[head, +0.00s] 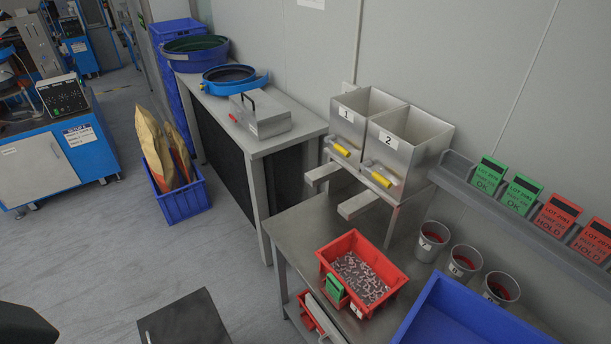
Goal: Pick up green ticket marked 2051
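Two green tickets marked OK stand side by side in a grey wall rack (520,218) at the right: a left one (488,175) and a right one (520,194). A smaller green ticket (334,287) sits at the front left of a red bin (396,287) of small metal parts on the steel bench. The lot numbers are too small to read surely, so I cannot tell which ticket is 2051. Neither of my grippers is in view.
Red HOLD tickets (556,218) stand right of the green ones. Below the rack are several metal cups (432,241) and a blue tray (432,300). Two metal hoppers (408,139) stand behind the red bin. Grey floor (100,260) is open at the left.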

